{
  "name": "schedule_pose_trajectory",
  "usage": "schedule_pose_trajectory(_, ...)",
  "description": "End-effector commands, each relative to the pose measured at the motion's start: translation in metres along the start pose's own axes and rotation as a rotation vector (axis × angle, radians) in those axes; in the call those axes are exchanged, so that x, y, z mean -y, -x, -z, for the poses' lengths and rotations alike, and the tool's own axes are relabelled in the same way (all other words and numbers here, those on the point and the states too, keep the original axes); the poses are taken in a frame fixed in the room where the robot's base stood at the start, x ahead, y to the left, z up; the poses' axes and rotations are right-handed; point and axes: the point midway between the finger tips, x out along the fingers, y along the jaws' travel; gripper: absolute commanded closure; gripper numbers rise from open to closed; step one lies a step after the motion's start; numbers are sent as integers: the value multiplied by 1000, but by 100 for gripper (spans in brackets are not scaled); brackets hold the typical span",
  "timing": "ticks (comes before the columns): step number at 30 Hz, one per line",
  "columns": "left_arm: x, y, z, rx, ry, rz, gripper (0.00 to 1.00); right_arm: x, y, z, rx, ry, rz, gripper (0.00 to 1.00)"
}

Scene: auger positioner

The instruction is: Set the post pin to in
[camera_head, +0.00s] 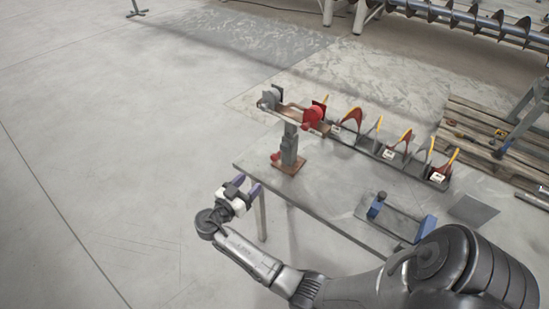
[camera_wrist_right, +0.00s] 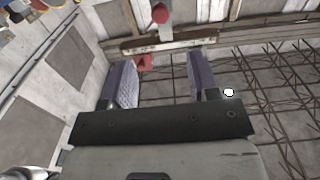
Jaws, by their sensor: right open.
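The positioner (camera_head: 289,146) stands on a brown base plate at the table's far left corner. It has a grey post with a red knob (camera_head: 275,157) low on its left side, which looks like the post pin. How far the pin is in, I cannot tell. My right gripper (camera_head: 246,187) is open and empty, in front of and below-left of the knob, apart from it. In the right wrist view, the purple fingers (camera_wrist_right: 160,82) are spread. A red round knob (camera_wrist_right: 160,13) shows beyond them, and a second red part (camera_wrist_right: 145,62) shows between them. My left gripper is not in view.
The positioner's top carries a grey clamp (camera_head: 269,99) and a red part (camera_head: 314,114). A rack of auger flight pieces (camera_head: 381,152) runs along the table's back. A blue-ended fixture (camera_head: 402,220) lies on the table (camera_head: 338,215). A wooden pallet (camera_head: 478,130) is behind. Floor at left is clear.

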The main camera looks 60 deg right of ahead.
Motion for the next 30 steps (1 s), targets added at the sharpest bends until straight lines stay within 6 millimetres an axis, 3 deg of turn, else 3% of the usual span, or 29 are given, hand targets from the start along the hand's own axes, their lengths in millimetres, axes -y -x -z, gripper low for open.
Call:
schedule_pose_trajectory(5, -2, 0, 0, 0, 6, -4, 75, 0, -19, 0, -2, -13, -2, 45)
schedule_pose_trajectory(21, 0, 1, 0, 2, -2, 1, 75, 0, -112, 0, -1, -10, 0, 45)
schedule_pose_trajectory(30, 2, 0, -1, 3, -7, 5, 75, 0, -134, 0, 1, -10, 0, 45)
